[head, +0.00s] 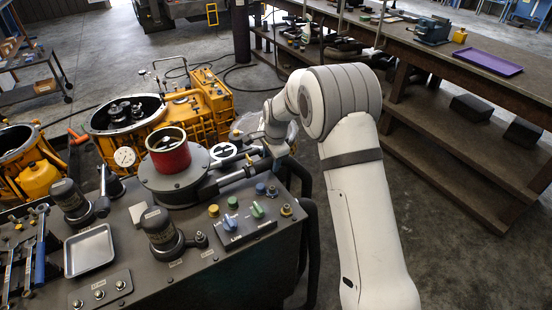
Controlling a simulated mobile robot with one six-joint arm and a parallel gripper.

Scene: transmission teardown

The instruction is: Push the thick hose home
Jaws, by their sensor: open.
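Thick black hose lengths (311,235) hang down the right side of the dark bench, partly behind my arm. I cannot tell which end belongs in which fitting, or whether any end is seated. My gripper (262,157) is low over the bench's back right edge, beside a grey pipe (233,178) that runs from the round pedestal. It is small and partly hidden by my wrist. Its jaws are open, and I see nothing held in them.
A red ring (169,153) stands on the round pedestal (172,183). Knobs on a control box (246,223), black cylindrical units (162,232) and a metal tray (90,251) crowd the bench. Yellow housings (205,108) stand behind. A long workbench (450,75) is at right; floor between is clear.

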